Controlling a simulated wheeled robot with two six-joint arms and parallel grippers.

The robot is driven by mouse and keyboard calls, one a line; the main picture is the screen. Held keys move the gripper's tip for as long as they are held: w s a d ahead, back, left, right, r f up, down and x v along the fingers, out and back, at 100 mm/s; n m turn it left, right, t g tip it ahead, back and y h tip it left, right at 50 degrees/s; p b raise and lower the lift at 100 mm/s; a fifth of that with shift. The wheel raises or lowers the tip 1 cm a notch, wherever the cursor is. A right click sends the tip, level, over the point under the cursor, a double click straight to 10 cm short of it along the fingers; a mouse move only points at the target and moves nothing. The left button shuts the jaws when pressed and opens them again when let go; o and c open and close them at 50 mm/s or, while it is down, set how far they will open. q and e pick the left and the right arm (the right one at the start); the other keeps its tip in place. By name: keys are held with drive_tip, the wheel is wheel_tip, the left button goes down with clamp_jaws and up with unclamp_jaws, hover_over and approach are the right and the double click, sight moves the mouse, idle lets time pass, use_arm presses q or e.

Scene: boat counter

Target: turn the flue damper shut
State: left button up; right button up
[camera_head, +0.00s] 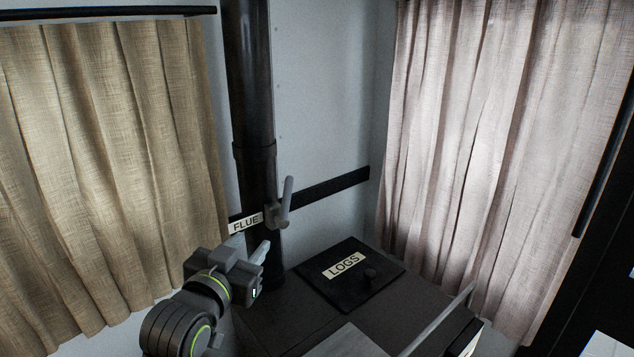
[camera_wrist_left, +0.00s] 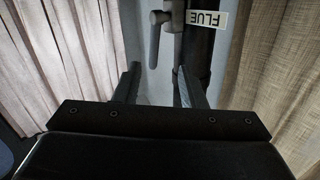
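The flue damper handle is a grey lever (camera_head: 286,202) on a small grey mount on the black flue pipe (camera_head: 252,90). In the head view the lever points up and leans slightly right. A white FLUE label (camera_head: 245,223) is beside it. My left gripper (camera_head: 262,251) is just below and left of the lever, apart from it in the head view. In the left wrist view, which looks upside down, my left gripper (camera_wrist_left: 159,70) has its fingers spread, with the lever (camera_wrist_left: 154,45) beyond and between the fingertips. My right gripper is not in view.
A black LOGS lid (camera_head: 345,290) with a round knob lies on the dark top right of the pipe. A pale rail (camera_head: 440,318) rises at the front right. Beige curtains (camera_head: 100,170) hang left and pale ones (camera_head: 480,130) right. A black strip (camera_head: 325,190) runs along the wall.

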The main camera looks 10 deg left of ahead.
sight(286, 191)
use_arm(q)
drive_tip(key=shift+t+h, duration=0.3)
drive_tip(key=shift+t, duration=0.1)
drive_tip(key=w+d+r+p, duration=0.1)
drive_tip(key=w, duration=0.4)
drive_tip(key=w+r+p, duration=0.1)
drive_tip(key=w, duration=0.5)
drive_tip(key=w+d+r+p, duration=0.1)
drive_tip(key=w+p, duration=0.1)
drive_tip(key=w, duration=0.3)
drive_tip(key=shift+w+d+r, duration=0.15)
drive_tip(key=shift+w+d, duration=0.15)
drive_tip(key=shift+d, duration=0.05)
clamp_jaws()
